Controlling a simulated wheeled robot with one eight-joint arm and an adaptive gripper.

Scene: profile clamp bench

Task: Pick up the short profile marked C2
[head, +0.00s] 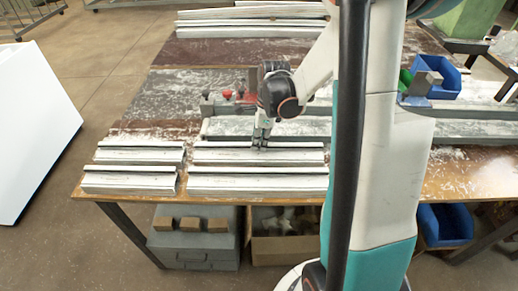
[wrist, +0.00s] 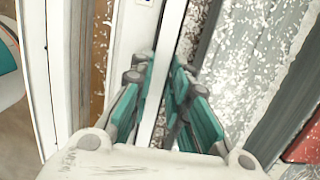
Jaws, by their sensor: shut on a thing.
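My gripper (head: 261,142) points down at the rear right profile (head: 225,155) of the front group, near its middle. In the wrist view the teal-padded fingers (wrist: 168,100) are shut on the upright rib of that white-grey profile (wrist: 128,35). The profile looks level and at or very near the bench top; I cannot tell if it is raised. A small blue mark at the top edge of the wrist view is too cut off to read, so I cannot confirm the C2 marking.
Another profile (head: 255,183) lies just in front, and two shorter ones (head: 138,155) (head: 128,183) lie to the left. A long grey rail with red-knobbed clamps (head: 227,95) stands behind. Blue bins (head: 447,80) are at right. Long profiles (head: 250,30) lie at the back.

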